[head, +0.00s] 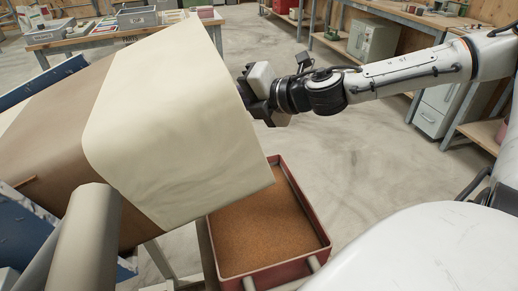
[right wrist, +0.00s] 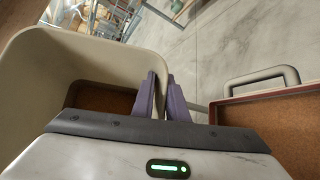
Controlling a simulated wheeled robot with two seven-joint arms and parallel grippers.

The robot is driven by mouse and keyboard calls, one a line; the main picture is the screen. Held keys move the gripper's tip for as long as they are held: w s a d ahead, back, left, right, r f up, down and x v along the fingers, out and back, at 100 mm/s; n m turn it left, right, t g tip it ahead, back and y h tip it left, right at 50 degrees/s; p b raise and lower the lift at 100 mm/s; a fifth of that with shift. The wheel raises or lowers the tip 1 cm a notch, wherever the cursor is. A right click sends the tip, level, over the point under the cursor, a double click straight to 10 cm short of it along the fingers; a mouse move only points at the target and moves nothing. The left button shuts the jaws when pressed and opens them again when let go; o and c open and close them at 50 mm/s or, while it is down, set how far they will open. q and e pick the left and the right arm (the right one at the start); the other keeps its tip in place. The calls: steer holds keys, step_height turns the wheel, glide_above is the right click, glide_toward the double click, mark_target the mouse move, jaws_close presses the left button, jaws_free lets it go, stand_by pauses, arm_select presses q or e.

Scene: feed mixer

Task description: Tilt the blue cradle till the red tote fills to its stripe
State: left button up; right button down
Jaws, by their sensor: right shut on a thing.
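The blue cradle shows as blue panels (head: 35,232) at the left. A large cream-and-brown bin (head: 180,110) lies tilted in it, its cream end toward the red tote. The red tote (head: 322,246) sits below and right of the bin, with brown grain spread across it; I cannot make out its stripe. My right gripper (head: 258,92) is at the bin's right edge. In the right wrist view its purple fingers (right wrist: 163,85) are shut on the cream rim (right wrist: 115,46). Brown grain (right wrist: 105,98) shows inside the bin, and the tote (right wrist: 285,92) is at right. My left gripper is out of view.
A thick grey cylinder (head: 85,232) stands at the lower left. A table with grey bins (head: 50,35) is at the back left. Benches and a pale cabinet (head: 372,40) line the back right. Concrete floor right of the tote is clear.

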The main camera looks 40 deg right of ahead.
steer(key=shift+s+a+r+y, duration=0.15)
steer(key=shift+a+r+y, duration=0.2)
steer(key=shift+r, duration=0.45)
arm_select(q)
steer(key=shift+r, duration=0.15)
arm_select(e)
steer(key=shift+a+f, duration=0.1)
steer(key=shift+f, duration=0.1)
step_height(320, 180, up, 3)
steer(key=shift+f+p, duration=0.1)
steer(key=shift+p, duration=0.9)
steer(key=shift+a+f, duration=0.2)
steer(key=shift+a, duration=0.05)
steer(key=c, duration=2.2)
jaws_free()
steer(key=shift+w+a+f, duration=0.1)
steer(key=shift+w, duration=0.15)
steer(key=o, duration=0.4)
steer(key=shift+w, duration=0.1)
steer(key=shift+c, duration=0.2)
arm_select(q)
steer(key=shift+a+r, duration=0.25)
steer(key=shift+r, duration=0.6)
arm_select(e)
steer(key=shift+d, duration=0.2)
steer(key=shift+d, duration=0.1)
